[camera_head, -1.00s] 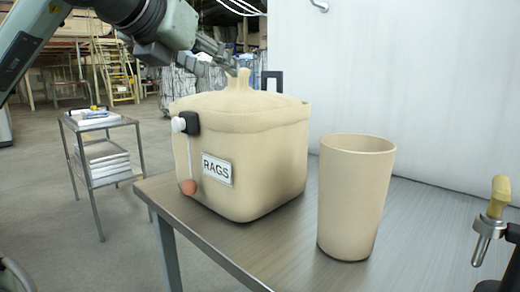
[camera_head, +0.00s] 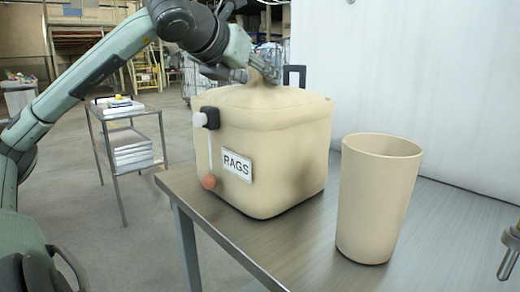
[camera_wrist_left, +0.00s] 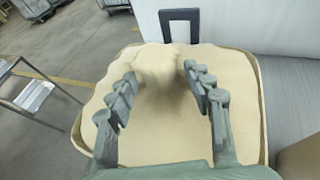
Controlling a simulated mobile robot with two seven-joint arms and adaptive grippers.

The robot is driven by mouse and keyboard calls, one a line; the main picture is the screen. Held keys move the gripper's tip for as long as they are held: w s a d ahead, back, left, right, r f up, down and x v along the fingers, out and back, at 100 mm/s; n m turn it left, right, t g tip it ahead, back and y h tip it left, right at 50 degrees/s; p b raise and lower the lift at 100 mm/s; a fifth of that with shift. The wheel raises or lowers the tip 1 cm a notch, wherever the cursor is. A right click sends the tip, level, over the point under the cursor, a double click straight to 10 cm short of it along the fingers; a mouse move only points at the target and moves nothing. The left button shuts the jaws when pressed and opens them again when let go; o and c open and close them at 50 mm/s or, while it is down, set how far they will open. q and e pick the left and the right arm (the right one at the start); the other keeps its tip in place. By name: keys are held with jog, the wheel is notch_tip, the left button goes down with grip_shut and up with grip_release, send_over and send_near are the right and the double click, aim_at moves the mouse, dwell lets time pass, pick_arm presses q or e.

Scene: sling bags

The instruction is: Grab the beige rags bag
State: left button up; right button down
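The beige rags bag (camera_head: 290,160) stands upright on the metal table, with a white RAGS label on its front. Its gathered top knot (camera_wrist_left: 158,62) shows in the left wrist view. My left gripper (camera_head: 258,68) is over the bag's top at the knot, which it partly hides in the head view. In the left wrist view its two fingers (camera_wrist_left: 160,85) are apart, one on each side of the knot, with beige cloth visible between them. I cannot tell whether either finger touches it.
A beige tumbler (camera_head: 376,200) stands right of the bag on the metal table (camera_head: 290,245). A dark loop handle (camera_head: 294,76) rises behind the bag. A wall closes the right back. A cart (camera_head: 130,150) stands left, beyond open floor. A metal fitting (camera_head: 510,250) shows at the right edge.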

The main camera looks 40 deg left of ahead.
pick_arm(q)
grip_shut()
jog(key=shift+r, duration=0.15)
dwell(0.4)
